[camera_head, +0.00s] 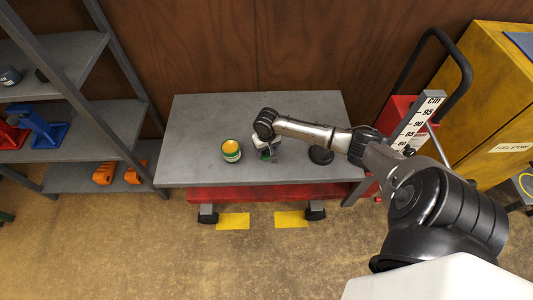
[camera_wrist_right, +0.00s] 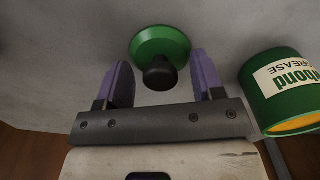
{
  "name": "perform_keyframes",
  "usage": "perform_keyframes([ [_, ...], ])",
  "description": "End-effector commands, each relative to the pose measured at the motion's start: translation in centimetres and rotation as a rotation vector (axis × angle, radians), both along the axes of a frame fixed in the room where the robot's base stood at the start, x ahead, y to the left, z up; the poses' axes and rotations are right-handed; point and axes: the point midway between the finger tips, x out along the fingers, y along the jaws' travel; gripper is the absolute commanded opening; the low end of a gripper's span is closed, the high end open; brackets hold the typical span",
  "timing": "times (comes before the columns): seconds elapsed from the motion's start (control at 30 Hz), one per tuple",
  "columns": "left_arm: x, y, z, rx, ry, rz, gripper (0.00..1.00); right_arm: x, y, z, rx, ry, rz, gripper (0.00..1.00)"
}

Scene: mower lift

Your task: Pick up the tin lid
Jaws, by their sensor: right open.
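The tin lid (camera_wrist_right: 150,42) is a green disc with a black knob, on the grey table top. In the head view only a bit of its green (camera_head: 265,154) shows under my right gripper (camera_head: 269,150). In the right wrist view, the purple fingers of my right gripper (camera_wrist_right: 160,65) are open. The black knob shows between them, and the gripper is not closed on it. The open green tin (camera_head: 231,151) with yellow grease stands left of the gripper in the head view. It also shows at the right of the wrist view (camera_wrist_right: 285,90). My left gripper is not in view.
The grey lift table (camera_head: 205,115) has free room at its back and left. A black round object (camera_head: 320,155) lies right of the gripper. A height scale (camera_head: 418,120) and black handle (camera_head: 462,75) stand at the table's right. Shelves (camera_head: 110,125) stand left, a yellow cabinet (camera_head: 485,95) right.

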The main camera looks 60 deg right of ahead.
Motion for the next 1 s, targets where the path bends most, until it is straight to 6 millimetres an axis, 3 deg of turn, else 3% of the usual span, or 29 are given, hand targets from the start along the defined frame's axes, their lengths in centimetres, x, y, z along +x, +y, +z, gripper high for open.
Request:
perform_keyframes([
  [0.1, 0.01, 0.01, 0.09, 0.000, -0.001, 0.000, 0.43, 0.02, -0.01, 0.10, -0.001, -0.001, 0.000, 0.60],
  [0.63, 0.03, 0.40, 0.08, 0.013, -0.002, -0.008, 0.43, 0.01, -0.03, 0.11, -0.001, -0.001, -0.001, 0.10],
  [1.0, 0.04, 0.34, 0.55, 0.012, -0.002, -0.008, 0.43, 0.02, -0.03, 0.48, -0.001, -0.001, -0.001, 0.10],
])
